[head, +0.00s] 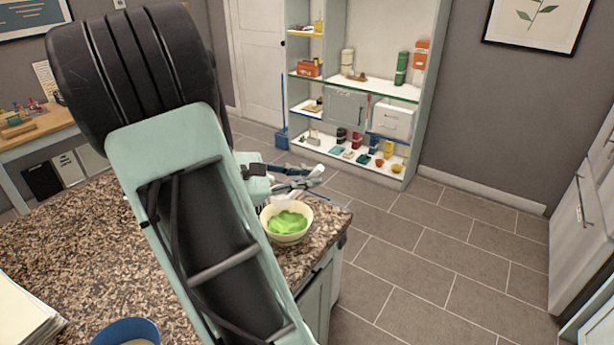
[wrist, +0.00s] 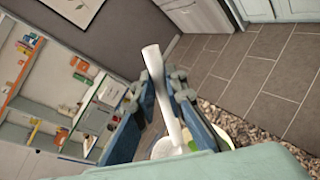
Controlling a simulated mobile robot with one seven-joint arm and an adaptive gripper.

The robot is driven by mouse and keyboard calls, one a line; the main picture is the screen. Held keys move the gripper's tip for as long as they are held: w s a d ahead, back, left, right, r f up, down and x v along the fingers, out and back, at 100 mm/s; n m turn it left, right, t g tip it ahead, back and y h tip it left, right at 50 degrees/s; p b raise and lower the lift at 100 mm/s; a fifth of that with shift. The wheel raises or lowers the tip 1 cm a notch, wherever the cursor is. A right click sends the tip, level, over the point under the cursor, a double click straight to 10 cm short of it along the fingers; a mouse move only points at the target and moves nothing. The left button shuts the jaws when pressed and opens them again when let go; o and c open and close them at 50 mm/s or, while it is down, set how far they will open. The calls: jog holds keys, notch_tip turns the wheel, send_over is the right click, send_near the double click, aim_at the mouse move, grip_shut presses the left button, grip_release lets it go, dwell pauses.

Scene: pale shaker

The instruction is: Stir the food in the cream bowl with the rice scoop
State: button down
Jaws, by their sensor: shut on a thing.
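The cream bowl (head: 287,237) stands near the corner of the speckled counter and holds bright green food (head: 288,222). My gripper (head: 318,175) is above the bowl, its fingers shut on the white rice scoop (wrist: 154,75). In the wrist view the scoop's handle sticks up between the dark fingers of my gripper (wrist: 168,90). In the head view the scoop's white lower part (head: 283,202) reaches down to the bowl at its back edge. Whether its tip touches the food is hard to tell. Part of the bowl and green food also show low in the wrist view, mostly hidden by my gripper.
The speckled counter (head: 70,240) carries a blue bowl (head: 125,331) at the front and a stack of paper (head: 22,318) at left. The counter's right edge is close to the cream bowl. A shelf unit (head: 420,110) stands behind, across open tiled floor.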

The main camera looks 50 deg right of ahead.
notch_tip(320, 180, down, 9)
jog(key=b, duration=0.6)
jog(key=shift+f+b, duration=0.7)
jog(key=shift+f, duration=0.1)
dwell(0.7)
jog(key=shift+a, duration=0.1)
